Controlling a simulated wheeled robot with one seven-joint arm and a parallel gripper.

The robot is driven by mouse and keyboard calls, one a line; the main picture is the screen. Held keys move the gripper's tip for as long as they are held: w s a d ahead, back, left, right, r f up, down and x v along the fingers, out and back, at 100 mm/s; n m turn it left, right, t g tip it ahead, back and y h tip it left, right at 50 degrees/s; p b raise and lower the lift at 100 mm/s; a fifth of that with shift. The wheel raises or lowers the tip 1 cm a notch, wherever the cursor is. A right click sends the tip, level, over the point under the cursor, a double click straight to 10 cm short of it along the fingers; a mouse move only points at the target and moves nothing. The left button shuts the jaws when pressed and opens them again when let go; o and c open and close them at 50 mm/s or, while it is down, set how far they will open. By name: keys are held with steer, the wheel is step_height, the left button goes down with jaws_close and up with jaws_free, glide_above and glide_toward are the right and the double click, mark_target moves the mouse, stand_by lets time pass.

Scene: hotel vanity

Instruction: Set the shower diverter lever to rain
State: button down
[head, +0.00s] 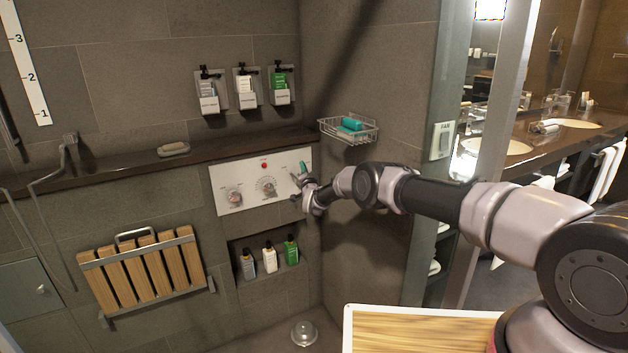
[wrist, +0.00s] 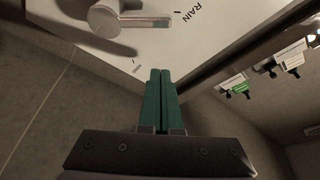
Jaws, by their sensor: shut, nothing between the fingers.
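The white control panel (head: 232,174) is on the tiled shower wall. In the wrist view, the diverter lever (wrist: 130,21) has a pale round hub and a short arm pointing right. Its tip lies close to the short tick beside the RAIN label (wrist: 201,16); I cannot tell whether it lines up exactly. A second, smaller label (wrist: 137,67) sits lower and is too small to read surely. My gripper (wrist: 160,72) has its green fingers shut and empty, below the lever arm in the picture and apart from it. In the head view my gripper (head: 302,169) is at the panel's right end, hiding part of it.
A dark ledge (head: 110,172) runs above the panel. A wire basket (head: 350,132) hangs to the upper right near my arm. A niche with bottles (head: 269,258) is below the panel, and a folded wooden seat (head: 145,273) is at lower left.

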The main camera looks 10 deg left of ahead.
steer(key=v, duration=1)
steer(key=shift+f, duration=0.15)
